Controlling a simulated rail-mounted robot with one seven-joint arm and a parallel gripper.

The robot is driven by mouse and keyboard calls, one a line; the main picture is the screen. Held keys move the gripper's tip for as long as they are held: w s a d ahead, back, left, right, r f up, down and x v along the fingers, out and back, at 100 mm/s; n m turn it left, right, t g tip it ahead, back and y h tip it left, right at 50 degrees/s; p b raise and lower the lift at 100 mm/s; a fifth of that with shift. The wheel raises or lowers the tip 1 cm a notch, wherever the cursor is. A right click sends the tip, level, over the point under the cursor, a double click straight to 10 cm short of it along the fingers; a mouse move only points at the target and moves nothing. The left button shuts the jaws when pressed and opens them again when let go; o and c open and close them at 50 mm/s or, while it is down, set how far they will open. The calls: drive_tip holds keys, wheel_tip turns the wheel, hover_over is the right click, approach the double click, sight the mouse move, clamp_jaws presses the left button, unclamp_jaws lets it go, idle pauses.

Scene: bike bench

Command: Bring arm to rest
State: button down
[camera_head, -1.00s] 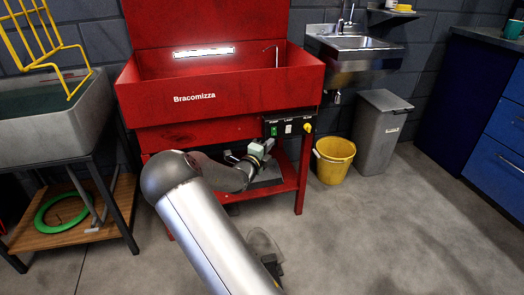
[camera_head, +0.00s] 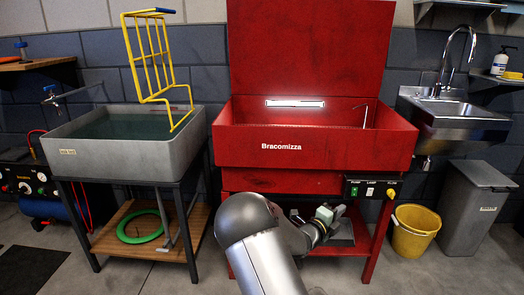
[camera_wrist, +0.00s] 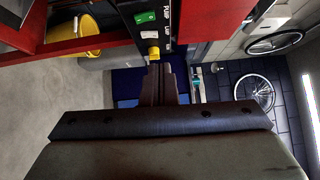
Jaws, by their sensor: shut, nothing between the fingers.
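My arm reaches up from the bottom middle of the head view, its grey elbow in front of the red Bracomizza parts washer (camera_head: 310,147). The wrist end of my arm is beside the washer's lower frame, left of and below its switch panel (camera_head: 371,188); the fingers are too small to make out there. In the wrist view my gripper (camera_wrist: 158,82) shows as dark fingers closed together with nothing between them. The yellow knob of the switch panel (camera_wrist: 153,51) appears just beyond the fingertips; I cannot tell the gap.
A grey water tank (camera_head: 130,155) with a yellow rack (camera_head: 150,60) stands at left on a stand. Right of the washer are a yellow bucket (camera_head: 414,232), a grey bin (camera_head: 474,210) and a steel sink (camera_head: 452,112). Bare floor lies in front.

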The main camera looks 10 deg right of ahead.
drive_tip(key=s+a+r+n+g+y+p, duration=0.1)
drive_tip(key=s+a+r+n+y+p, duration=0.3)
drive_tip(key=a+r+n+y+p, duration=0.3)
drive_tip(key=s+a+r+n+g+y+p, duration=0.1)
drive_tip(key=s+a+r+n+y+p, duration=0.2)
drive_tip(key=a+r+n+y+p, duration=0.35)
drive_tip(key=s+a+r+n+g+y+p, duration=0.3)
drive_tip(key=s+a+r+n+p, duration=0.55)
drive_tip(key=s+r, duration=0.4)
drive_tip(key=s+r+n+g+p, duration=0.2)
drive_tip(key=s+r+n+p, duration=0.1)
drive_tip(key=s, duration=0.6)
drive_tip(key=s+r+n+g+h+p, duration=0.1)
drive_tip(key=s+r+n+p, duration=0.3)
drive_tip(key=s, duration=0.5)
drive_tip(key=shift+s+a+n+g, duration=0.2)
drive_tip(key=shift+n+g, duration=0.4)
drive_tip(key=shift+g, duration=0.2)
wheel_tip(320, 180, down, 26)
drive_tip(key=d+g+b, duration=0.1)
drive_tip(key=b, duration=2.3)
drive_tip(key=shift+d, duration=0.15)
drive_tip(key=shift+f+h, duration=0.2)
drive_tip(key=shift+h, duration=0.05)
